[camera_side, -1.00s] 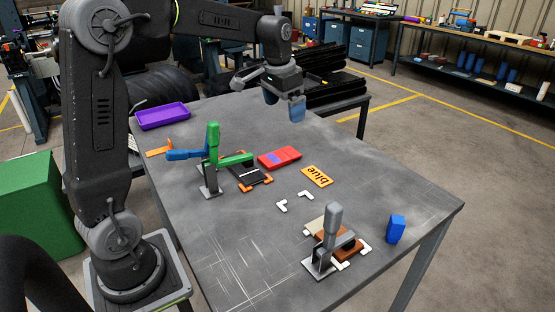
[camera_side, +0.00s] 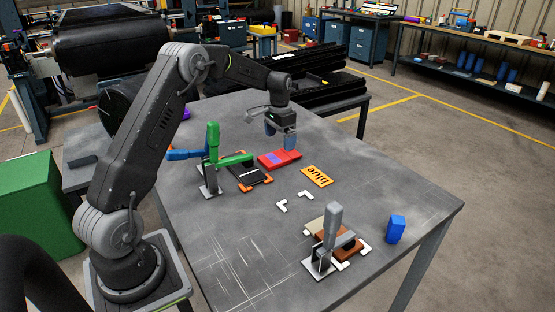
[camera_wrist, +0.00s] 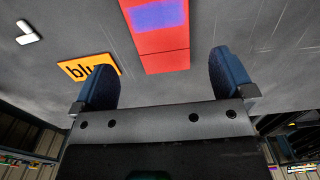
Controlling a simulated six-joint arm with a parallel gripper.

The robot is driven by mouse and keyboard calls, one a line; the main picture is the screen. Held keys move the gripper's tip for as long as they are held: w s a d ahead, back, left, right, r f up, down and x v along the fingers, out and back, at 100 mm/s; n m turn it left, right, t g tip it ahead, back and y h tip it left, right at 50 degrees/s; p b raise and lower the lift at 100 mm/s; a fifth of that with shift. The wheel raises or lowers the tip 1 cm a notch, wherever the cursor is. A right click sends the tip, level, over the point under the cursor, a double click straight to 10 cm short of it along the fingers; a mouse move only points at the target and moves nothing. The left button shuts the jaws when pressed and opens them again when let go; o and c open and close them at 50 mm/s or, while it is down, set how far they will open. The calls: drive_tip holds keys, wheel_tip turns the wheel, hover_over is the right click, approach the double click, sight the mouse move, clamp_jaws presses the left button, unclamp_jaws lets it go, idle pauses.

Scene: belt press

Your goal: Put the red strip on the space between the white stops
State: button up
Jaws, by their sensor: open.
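The red strip (camera_side: 280,159), with a blue patch on it, lies flat on the table (camera_side: 400,185). My gripper (camera_side: 281,141) is open and empty, just above and behind the strip. In the wrist view the strip (camera_wrist: 163,62) runs up between and beyond the two blue fingers of my gripper (camera_wrist: 164,76). Two L-shaped white stops, one on the left (camera_side: 282,206) and one on the right (camera_side: 306,195), lie in front of the strip with bare table between them. More white stops (camera_side: 365,247) sit around a brown block near the grey-handled clamp.
An orange "blue" plate (camera_side: 317,177) lies right of the strip. A green-handled clamp (camera_side: 213,150) stands left, by a black plate (camera_side: 248,173) with orange stops. A grey-handled clamp (camera_side: 332,230) and a blue block (camera_side: 396,229) are at the front right.

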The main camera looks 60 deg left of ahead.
sight(278, 157)
drive_tip(key=shift+s+f, duration=0.2)
drive_tip(key=shift+f, duration=1.4)
drive_tip(key=shift+s+f, duration=0.2)
drive_tip(key=shift+f, duration=1.4)
drive_tip(key=c, duration=1)
wheel_tip(278, 157, up, 9)
drive_tip(key=shift+c, duration=0.2)
drive_tip(key=d, duration=0.4)
drive_tip(key=s+d+f, duration=0.1)
drive_tip(key=d, duration=0.3)
drive_tip(key=s+d+f, duration=0.1)
drive_tip(key=d, duration=0.3)
drive_tip(key=shift+d, duration=0.4)
drive_tip(key=s+d+f, duration=0.1)
drive_tip(key=d, duration=0.2)
drive_tip(key=s+d, duration=0.2)
drive_tip(key=s+d+f, duration=0.1)
drive_tip(key=d, duration=0.2)
drive_tip(key=shift+s+d+f, duration=0.3)
drive_tip(key=shift+s+d, duration=0.05)
